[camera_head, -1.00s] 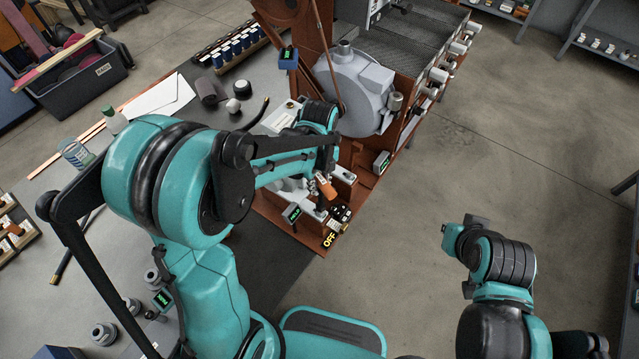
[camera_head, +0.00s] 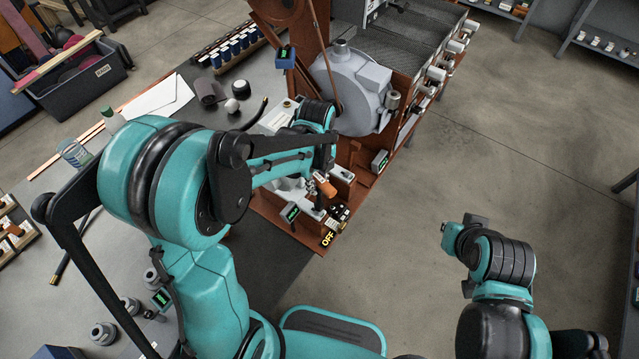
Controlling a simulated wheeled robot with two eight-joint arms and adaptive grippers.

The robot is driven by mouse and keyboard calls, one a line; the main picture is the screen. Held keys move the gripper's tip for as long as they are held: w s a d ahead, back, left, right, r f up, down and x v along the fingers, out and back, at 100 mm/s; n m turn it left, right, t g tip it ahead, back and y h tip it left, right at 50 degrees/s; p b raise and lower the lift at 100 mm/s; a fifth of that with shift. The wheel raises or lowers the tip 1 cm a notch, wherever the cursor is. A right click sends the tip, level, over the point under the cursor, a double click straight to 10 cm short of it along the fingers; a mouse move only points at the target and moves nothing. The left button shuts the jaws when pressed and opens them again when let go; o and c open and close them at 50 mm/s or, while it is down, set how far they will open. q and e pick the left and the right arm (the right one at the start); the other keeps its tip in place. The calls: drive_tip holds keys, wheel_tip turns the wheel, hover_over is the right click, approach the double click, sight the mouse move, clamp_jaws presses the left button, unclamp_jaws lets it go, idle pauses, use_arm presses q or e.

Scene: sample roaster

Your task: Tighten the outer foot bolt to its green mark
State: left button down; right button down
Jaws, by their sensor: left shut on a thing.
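The roaster (camera_head: 348,88) stands on a brown base (camera_head: 262,207) at the table's edge. My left gripper (camera_head: 323,172) reaches down over the front of this base. It is shut on a small orange piece (camera_head: 326,187), which looks like a tool handle; its lower end is not clear. The outer foot bolt and its green mark cannot be made out; the gripper and nearby parts crowd that corner. My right gripper (camera_head: 460,232) is over the floor at the right, away from the roaster; its fingers are too unclear to tell open from shut.
A small green-lit display (camera_head: 290,212) and a yellow OFF label (camera_head: 328,239) are close to the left gripper. Another display (camera_head: 381,160) stands to the right on the base. A black cable (camera_head: 256,113) lies on the table. The floor (camera_head: 500,140) at right is clear.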

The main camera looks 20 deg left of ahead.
use_arm(q)
drive_tip(key=shift+a, duration=0.35)
drive_tip(key=shift+r, duration=0.1)
drive_tip(key=shift+a+r+p, duration=0.2)
drive_tip(key=shift+r+p, duration=0.45)
drive_tip(key=shift+r, duration=0.2)
drive_tip(key=shift+d, duration=0.25)
idle(0.9)
drive_tip(key=shift+d+f+b, duration=0.15)
drive_tip(key=shift+f+b, duration=0.75)
drive_tip(key=shift+b, duration=0.05)
drive_tip(key=shift+r, duration=0.1)
drive_tip(key=shift+w+r+p, duration=0.1)
drive_tip(key=shift+r+p, duration=0.75)
drive_tip(key=shift+r, duration=0.05)
idle(0.4)
